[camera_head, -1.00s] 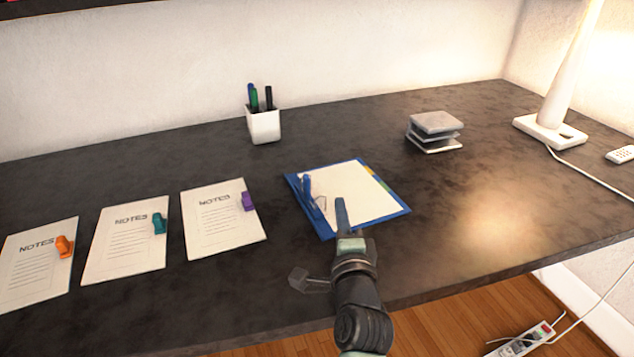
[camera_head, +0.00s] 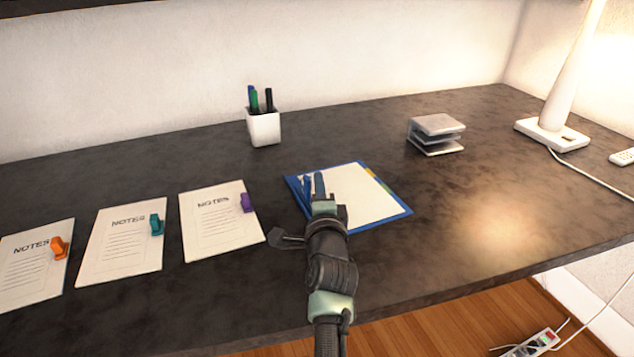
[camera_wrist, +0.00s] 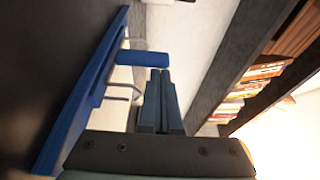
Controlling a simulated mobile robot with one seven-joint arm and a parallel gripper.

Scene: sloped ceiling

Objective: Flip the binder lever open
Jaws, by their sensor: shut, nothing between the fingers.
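The blue binder (camera_head: 392,216) lies open on the dark desk with white paper (camera_head: 360,195) and coloured tabs on it. It also shows at the left of the wrist view (camera_wrist: 62,128). Its blue lever (camera_head: 305,187) is at the binder's left side in the head view. In the wrist view the lever (camera_wrist: 143,58) sticks out over the metal rings, just beyond my fingertips. My gripper (camera_head: 319,180) is over the binder's left part, just right of the lever. Its fingers (camera_wrist: 160,75) are together and empty. Whether they touch the lever is unclear.
Sheets of notes (camera_head: 222,220) with coloured clips lie left of the binder. A white pen cup (camera_head: 263,127) stands behind it, and a grey tray stack (camera_head: 437,133) stands at the back right. A lamp base (camera_head: 551,134) is at far right. The desk right of the binder is clear.

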